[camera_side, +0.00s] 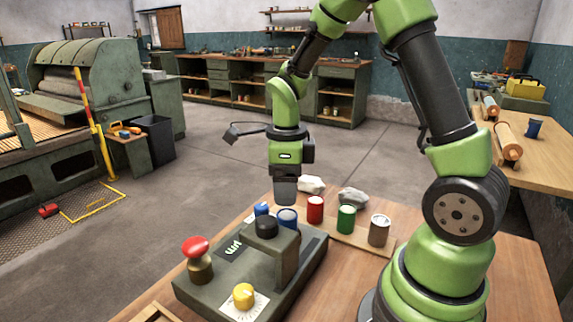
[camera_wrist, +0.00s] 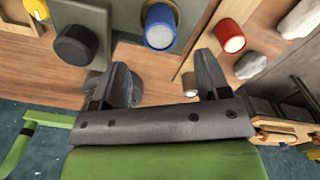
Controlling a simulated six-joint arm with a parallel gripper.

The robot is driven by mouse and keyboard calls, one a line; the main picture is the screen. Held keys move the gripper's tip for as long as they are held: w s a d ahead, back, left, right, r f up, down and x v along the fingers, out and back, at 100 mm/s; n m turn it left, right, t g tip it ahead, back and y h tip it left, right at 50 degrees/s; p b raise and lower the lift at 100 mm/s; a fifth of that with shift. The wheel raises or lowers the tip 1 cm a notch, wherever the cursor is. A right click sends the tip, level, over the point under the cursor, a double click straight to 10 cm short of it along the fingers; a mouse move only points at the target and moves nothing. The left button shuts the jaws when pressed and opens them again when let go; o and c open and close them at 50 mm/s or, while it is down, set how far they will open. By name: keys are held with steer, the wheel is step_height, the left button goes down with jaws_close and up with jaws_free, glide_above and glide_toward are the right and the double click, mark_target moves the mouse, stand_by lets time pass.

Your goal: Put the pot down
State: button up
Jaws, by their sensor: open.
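My gripper (camera_side: 285,190) hangs over the bench just above a blue pot (camera_side: 287,218). The wrist view shows its two fingers (camera_wrist: 163,62) apart with nothing between them. A blue pot (camera_wrist: 160,27) stands beyond the fingertips in that view, on or over the grey-green panel. A red pot (camera_side: 315,210) stands to the right and also shows in the wrist view (camera_wrist: 229,36). A green pot (camera_side: 346,219) and a brown pot (camera_side: 379,230) stand further right. The task does not say which pot is meant.
A grey-green control box (camera_side: 210,285) carries a red button (camera_side: 195,247), a yellow knob (camera_side: 243,295) and a black knob (camera_side: 266,227) on a raised block. Pale lumps (camera_side: 311,184) and (camera_side: 353,198) lie behind the pots. The bench (camera_side: 450,270) is bare at right.

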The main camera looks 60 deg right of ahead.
step_height(320, 180, up, 4)
step_height(320, 180, up, 8)
steer(key=f+n+t, duration=0.1)
steer(key=n+t, duration=0.2)
steer(key=n, duration=0.8)
glide_above(286, 214)
steer(key=s+a, duration=0.4)
steer(key=a, duration=0.1)
steer(key=s+a+r+n+t+y, duration=0.2)
steer(key=s+a+r+n+t, duration=0.2)
steer(key=s+n, duration=0.4)
steer(key=n, duration=0.7)
steer(key=shift+s, duration=0.2)
steer(key=shift+c, duration=0.2)
